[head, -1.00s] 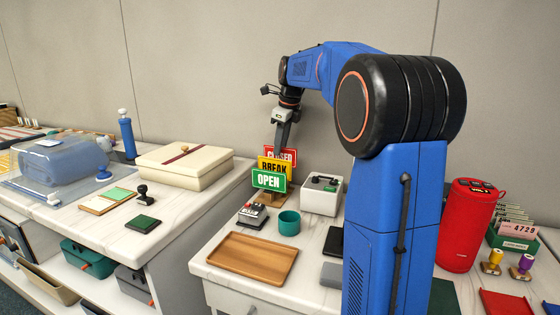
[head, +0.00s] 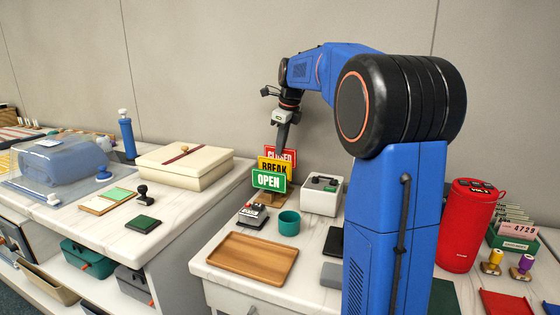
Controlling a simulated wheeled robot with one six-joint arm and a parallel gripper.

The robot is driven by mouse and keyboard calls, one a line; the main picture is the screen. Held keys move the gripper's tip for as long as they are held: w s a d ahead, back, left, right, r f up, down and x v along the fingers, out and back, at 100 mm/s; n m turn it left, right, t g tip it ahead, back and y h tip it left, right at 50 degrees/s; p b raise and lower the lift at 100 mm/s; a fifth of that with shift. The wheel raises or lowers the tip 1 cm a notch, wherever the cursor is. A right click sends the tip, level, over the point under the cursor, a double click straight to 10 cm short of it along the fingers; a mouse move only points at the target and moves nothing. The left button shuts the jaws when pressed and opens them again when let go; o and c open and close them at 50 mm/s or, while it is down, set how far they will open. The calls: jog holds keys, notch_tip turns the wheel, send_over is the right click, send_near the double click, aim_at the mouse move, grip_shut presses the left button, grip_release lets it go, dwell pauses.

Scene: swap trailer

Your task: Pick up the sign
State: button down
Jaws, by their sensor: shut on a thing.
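Three signs stand one behind another in a wooden holder (head: 271,199) near the back of the right counter. The green OPEN sign (head: 269,181) is in front, the yellow BREAK sign (head: 272,165) is in the middle, and the red CLOSED sign (head: 271,152) is at the back. My gripper (head: 281,148) points down from above at the top of the signs. It is shut on one of them. Its fingertips overlap the red and yellow signs' upper edges, so I cannot tell clearly which one it holds. All the signs still look upright in the holder.
A teal cup (head: 289,223), a grey device (head: 251,214) and a white box (head: 321,195) stand close around the holder. A wooden tray (head: 253,257) lies in front. A red cylindrical speaker (head: 468,226) stands at right. A gap separates the two counters.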

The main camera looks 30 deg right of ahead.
notch_tip(320, 180, up, 11)
jog(key=shift+f, duration=0.2)
dwell(0.5)
jog(key=shift+s, duration=0.1)
